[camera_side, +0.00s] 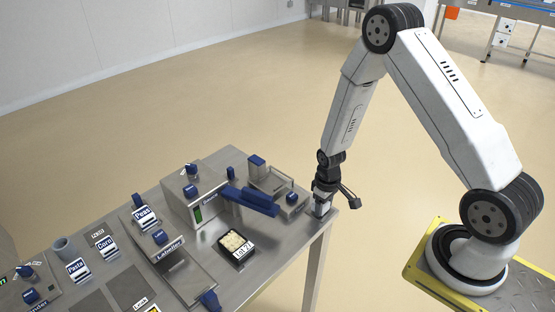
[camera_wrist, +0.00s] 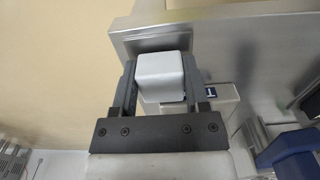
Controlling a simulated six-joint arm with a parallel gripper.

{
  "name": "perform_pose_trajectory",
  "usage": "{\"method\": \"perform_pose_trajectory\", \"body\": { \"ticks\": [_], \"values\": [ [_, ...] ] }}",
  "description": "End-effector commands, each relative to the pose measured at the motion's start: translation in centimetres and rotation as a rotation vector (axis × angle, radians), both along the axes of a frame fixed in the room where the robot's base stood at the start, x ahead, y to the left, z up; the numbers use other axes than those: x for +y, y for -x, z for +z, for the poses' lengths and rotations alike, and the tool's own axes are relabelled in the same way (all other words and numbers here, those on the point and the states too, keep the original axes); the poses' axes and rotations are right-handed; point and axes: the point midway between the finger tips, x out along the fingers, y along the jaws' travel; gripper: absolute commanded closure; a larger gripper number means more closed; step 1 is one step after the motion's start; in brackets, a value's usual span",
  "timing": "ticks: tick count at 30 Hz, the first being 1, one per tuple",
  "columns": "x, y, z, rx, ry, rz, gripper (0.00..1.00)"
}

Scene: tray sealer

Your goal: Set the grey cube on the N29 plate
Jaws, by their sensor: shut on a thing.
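The grey cube (camera_wrist: 160,76) sits between the two fingers of my gripper (camera_wrist: 158,85) in the wrist view, and the fingers are shut on it. In the side view my gripper (camera_side: 323,201) points down at the right corner of the steel table, and the cube (camera_side: 321,209) shows small at its tips. I cannot tell whether the cube touches the table top. I cannot read N29 on any plate in either view.
The steel table (camera_side: 262,279) carries a sealer box (camera_side: 190,207) with a blue arm, a black tray marked Lot 21 (camera_side: 236,247), and a labeller (camera_side: 170,255). Plates marked Peas (camera_side: 145,217), Corn (camera_side: 106,246) and Pasta (camera_side: 77,269) lie at left. Open floor lies beyond the table's right edge.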

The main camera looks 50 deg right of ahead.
Motion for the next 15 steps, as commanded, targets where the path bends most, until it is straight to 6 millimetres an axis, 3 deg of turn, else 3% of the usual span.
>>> {"method": "perform_pose_trajectory", "body": {
  "ticks": [15],
  "values": [
    [-0.01,-0.03,-0.3,-0.001,0.0,0.0,1.0]
  ]
}}
